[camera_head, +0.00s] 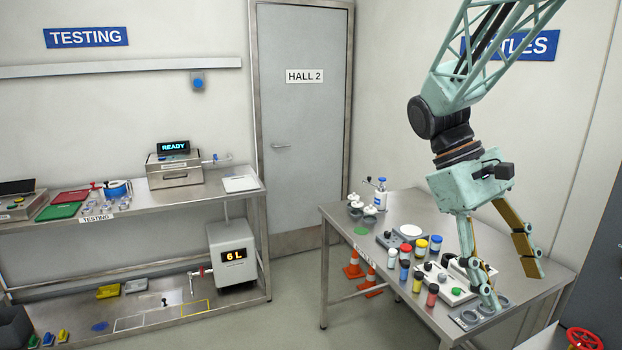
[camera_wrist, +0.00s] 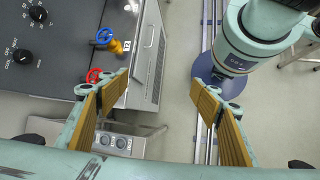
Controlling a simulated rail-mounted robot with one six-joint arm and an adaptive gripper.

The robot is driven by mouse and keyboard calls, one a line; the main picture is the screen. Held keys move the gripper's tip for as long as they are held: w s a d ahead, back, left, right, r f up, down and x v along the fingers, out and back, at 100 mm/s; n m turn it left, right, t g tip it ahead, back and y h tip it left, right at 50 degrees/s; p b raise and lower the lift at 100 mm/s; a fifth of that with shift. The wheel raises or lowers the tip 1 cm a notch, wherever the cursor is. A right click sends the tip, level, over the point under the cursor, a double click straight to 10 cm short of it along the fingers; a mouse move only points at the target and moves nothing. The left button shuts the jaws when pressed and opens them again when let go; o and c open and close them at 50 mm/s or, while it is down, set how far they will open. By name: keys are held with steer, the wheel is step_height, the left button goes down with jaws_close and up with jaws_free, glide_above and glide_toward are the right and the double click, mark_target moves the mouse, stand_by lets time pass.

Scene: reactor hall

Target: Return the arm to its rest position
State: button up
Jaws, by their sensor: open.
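My gripper (camera_head: 512,285) is open and empty in the head view, with its two fingers spread wide. It hangs over the right part of the metal bottle table (camera_head: 345,222), in front of the bottles there. In the wrist view, my gripper (camera_wrist: 160,95) shows both yellow-padded fingers apart with nothing between them. Behind the fingers lie the grey floor, a rail and part of a dark panel. My arm comes down from the top right of the head view.
Several capped bottles (camera_head: 420,247) stand on the table beside my gripper. A red handwheel (camera_head: 584,340) is at the lower right. In the wrist view a blue valve (camera_wrist: 104,37) and a red valve (camera_wrist: 95,75) sit at left. Open floor lies between the benches.

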steer(key=s+a+r+m+t+y, duration=0.2)
steer(key=s+a+r+t+y, duration=0.2)
steer(key=s+a+t, duration=0.5)
steer(key=s+a, duration=0.8)
steer(key=a, duration=0.2)
steer(key=shift+a+m, duration=0.3)
steer(key=shift+r, duration=0.1)
steer(key=shift+b, duration=0.3)
stand_by(1.2)
step_height(320, 180, down, 8)
steer(key=b, duration=0.7)
steer(key=shift+r, duration=0.2)
steer(key=shift+r, duration=0.1)
step_height(320, 180, up, 20)
steer(key=p, duration=1.9)
steer(key=shift+p, duration=0.4)
